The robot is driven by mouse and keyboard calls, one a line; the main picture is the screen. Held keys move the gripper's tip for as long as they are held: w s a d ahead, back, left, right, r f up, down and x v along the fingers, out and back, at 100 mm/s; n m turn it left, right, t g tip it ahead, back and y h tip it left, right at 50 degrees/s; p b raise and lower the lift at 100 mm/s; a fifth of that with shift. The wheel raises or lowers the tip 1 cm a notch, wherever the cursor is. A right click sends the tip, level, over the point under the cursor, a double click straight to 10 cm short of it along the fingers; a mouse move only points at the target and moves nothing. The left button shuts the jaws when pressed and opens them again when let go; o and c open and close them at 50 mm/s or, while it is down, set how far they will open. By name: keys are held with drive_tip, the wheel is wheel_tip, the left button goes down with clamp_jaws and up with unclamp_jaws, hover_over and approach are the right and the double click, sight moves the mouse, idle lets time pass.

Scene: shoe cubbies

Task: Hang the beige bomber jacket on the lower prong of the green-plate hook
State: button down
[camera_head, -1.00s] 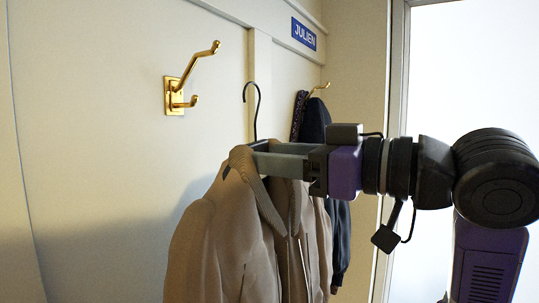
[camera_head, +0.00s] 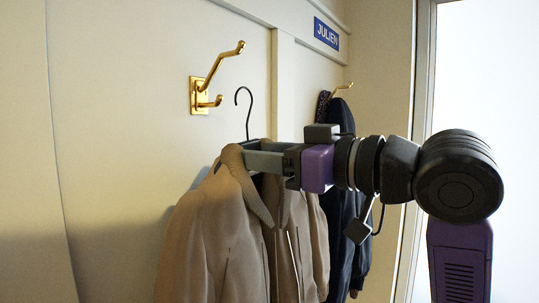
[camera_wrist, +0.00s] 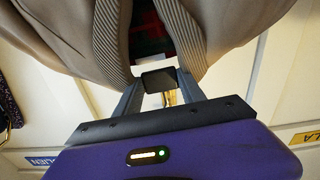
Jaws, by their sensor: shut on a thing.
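The beige bomber jacket (camera_head: 205,240) hangs on a dark hanger (camera_head: 247,112), whose wire hook points up. My gripper (camera_head: 250,155) is shut on the hanger's neck at the collar and holds the jacket in front of the wall. In the wrist view, the jacket (camera_wrist: 65,35) fills the top and a dark block (camera_wrist: 158,79) sits between my fingers. A gold two-prong hook (camera_head: 199,96) is on the wall, left of the hanger hook and apart from it. Its lower prong (camera_head: 213,102) is empty. I see no green plate; the backplate looks gold.
A second gold hook (camera_head: 343,87) farther right holds dark garments (camera_head: 340,125), partly behind my arm. A blue JULIEN sign (camera_head: 326,34) is above it. A yellow sign (camera_wrist: 308,137) shows in the wrist view. The wall left of the near hook is bare.

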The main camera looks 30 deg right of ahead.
drive_tip(key=f+x, duration=0.1)
drive_tip(key=x, duration=0.5)
drive_tip(key=shift+w+a, duration=0.15)
drive_tip(key=shift+w, duration=0.1)
idle(0.5)
drive_tip(key=shift+f, duration=0.15)
idle(0.4)
drive_tip(key=c, duration=0.6)
unclamp_jaws()
drive_tip(key=shift+f, duration=0.1)
